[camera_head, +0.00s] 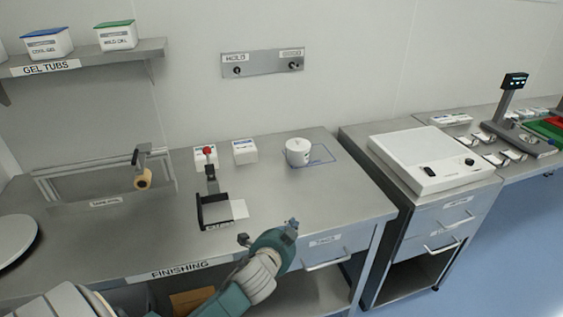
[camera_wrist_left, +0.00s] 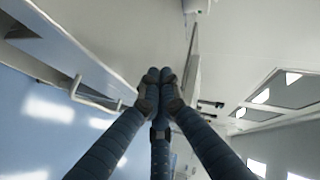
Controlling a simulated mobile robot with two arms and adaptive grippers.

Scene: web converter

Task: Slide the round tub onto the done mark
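The round tub (camera_head: 298,152) is white with a lid and stands upright toward the back right of the finishing bench. The done mark (camera_head: 331,160) is a thin blue outline on the bench top. The tub stands at its left side, overlapping the left part of the outline, and hides some of it. My left gripper (camera_head: 291,226) is at the bench's front edge, well in front of the tub and apart from it. In the left wrist view its fingertips (camera_wrist_left: 160,74) are together with nothing between them. My right gripper is not in view.
A tape roll stand (camera_head: 143,177) is farther left. A white machine (camera_head: 428,165) stands on the right-hand cabinet. The bench between gripper and tub is clear.

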